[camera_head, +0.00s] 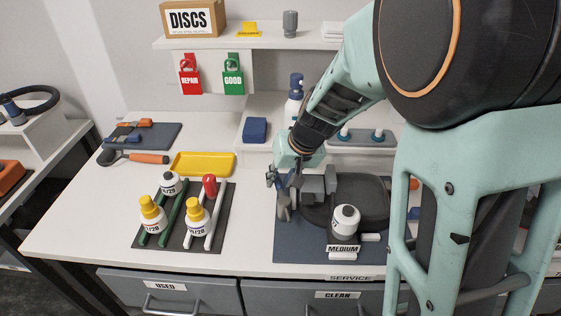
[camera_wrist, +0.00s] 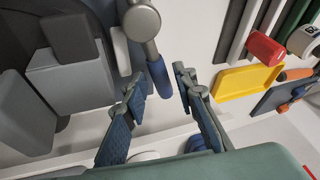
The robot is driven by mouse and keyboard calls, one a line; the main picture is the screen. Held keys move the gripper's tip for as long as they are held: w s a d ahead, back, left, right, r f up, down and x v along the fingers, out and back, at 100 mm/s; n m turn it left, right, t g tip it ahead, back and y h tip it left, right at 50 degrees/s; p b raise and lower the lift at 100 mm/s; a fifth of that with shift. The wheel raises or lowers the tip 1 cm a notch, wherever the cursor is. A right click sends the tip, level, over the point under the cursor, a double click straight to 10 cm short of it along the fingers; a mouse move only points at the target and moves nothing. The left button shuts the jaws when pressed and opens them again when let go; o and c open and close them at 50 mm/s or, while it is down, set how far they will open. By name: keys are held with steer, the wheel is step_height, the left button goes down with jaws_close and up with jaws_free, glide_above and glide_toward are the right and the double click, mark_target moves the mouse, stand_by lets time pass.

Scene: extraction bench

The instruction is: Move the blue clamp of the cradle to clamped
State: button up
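The cradle (camera_head: 313,186) shows as grey blocks on the dark blue mat, and its blocks fill the left of the wrist view (camera_wrist: 70,83). The clamp (camera_wrist: 158,74) is a grey lever with a round pivot and a blue handle. My gripper (camera_wrist: 160,76) is open, one finger on each side of the blue handle's end. I cannot tell whether either finger touches it. In the head view my gripper (camera_head: 284,182) points down at the cradle's left side and hides much of the clamp there.
A dark round tray (camera_head: 372,195) and a white bottle (camera_head: 346,219) on the MEDIUM stand lie right of the cradle. A rack (camera_head: 222,215) with capped bottles stands to the left, with a yellow tray (camera_head: 203,164) behind it. Bare white bench lies between rack and mat.

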jaws_close()
stand_by(0.3)
